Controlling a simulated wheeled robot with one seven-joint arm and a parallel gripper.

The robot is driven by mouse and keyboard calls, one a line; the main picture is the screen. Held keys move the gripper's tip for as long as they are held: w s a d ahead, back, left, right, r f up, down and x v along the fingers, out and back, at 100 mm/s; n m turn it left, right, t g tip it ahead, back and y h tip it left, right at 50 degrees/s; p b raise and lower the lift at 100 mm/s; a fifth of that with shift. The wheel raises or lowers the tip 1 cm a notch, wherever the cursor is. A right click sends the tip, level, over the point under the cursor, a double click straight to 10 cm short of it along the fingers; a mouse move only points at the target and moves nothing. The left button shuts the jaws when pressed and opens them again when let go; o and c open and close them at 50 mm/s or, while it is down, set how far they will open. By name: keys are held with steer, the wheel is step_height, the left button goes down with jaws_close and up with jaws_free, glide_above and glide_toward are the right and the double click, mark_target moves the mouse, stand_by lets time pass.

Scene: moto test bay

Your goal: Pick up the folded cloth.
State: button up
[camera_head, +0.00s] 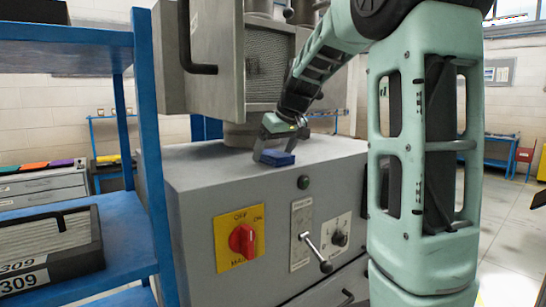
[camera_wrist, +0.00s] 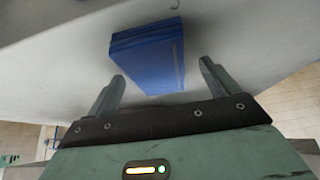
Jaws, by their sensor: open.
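The folded cloth (camera_head: 277,158) is a small blue stack lying on the flat grey top of a machine cabinet, near its front edge. In the wrist view the cloth (camera_wrist: 150,55) lies ahead of my gripper, its near end close to the space between the fingertips. My gripper (camera_head: 268,150) is just above and beside the cloth in the head view. The wrist view shows my gripper (camera_wrist: 163,85) with its two fingers wide apart and nothing held. I cannot tell whether a finger touches the cloth.
The cabinet (camera_head: 200,200) carries a red switch on a yellow plate (camera_head: 242,240) and a lever (camera_head: 316,252) on its front. A grey machine housing (camera_head: 262,70) stands behind the cloth. A blue shelf (camera_head: 110,238) with a dark bin (camera_head: 48,250) is at the left.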

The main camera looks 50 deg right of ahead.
steer(key=shift+f+b, duration=0.25)
steer(key=shift+b, duration=0.05)
stand_by(0.4)
steer(key=c, duration=1.1)
